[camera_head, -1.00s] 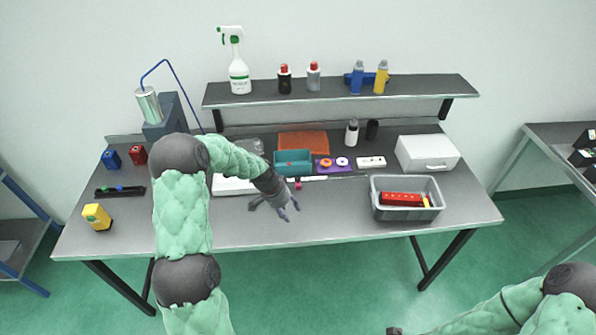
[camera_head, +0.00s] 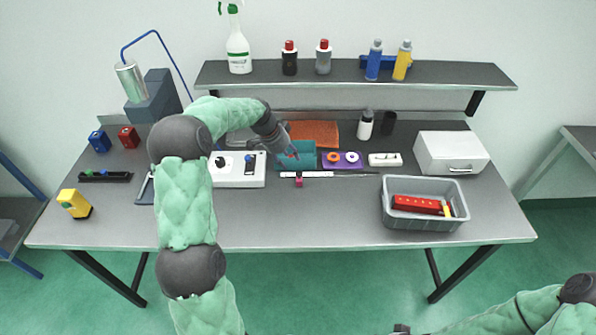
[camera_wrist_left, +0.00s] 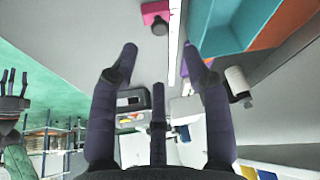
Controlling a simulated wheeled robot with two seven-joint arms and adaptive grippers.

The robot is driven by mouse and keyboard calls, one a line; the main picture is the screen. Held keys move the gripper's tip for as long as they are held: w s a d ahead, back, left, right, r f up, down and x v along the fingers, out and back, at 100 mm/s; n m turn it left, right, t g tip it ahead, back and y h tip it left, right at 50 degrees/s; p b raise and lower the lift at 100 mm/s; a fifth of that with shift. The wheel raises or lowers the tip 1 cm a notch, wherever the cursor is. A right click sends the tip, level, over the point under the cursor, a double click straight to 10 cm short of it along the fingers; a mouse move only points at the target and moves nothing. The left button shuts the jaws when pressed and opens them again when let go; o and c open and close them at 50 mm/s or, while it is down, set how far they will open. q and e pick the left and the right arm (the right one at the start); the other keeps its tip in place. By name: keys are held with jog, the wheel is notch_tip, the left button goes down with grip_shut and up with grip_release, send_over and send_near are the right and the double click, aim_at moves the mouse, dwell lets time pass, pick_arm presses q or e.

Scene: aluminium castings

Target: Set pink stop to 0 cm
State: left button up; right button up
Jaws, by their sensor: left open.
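The pink stop (camera_head: 299,182) sits at the left part of a thin white rail (camera_head: 318,174) on the table, with a dark knob on it. The stop also shows at the top of the left wrist view (camera_wrist_left: 154,12), beside the pale rail. My left gripper (camera_head: 289,147) is open and empty, above and behind the rail, near the teal bin (camera_head: 305,159). In the left wrist view its fingers (camera_wrist_left: 160,58) are spread with nothing between them. Of my right gripper only a dark bit (camera_head: 401,329) shows at the bottom edge; its jaws cannot be made out.
An orange tray (camera_head: 318,131) lies behind the teal bin. A purple board with rings (camera_head: 343,164) and a white block (camera_head: 385,160) stand to the right. A grey crate (camera_head: 424,220) holds a red part. A white panel (camera_head: 240,180) lies left. The front of the table is clear.

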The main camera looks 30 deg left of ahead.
aim_at(299, 173)
pick_arm(q)
jog(key=x, duration=0.9)
jog(key=shift+b, duration=0.4)
grip_shut()
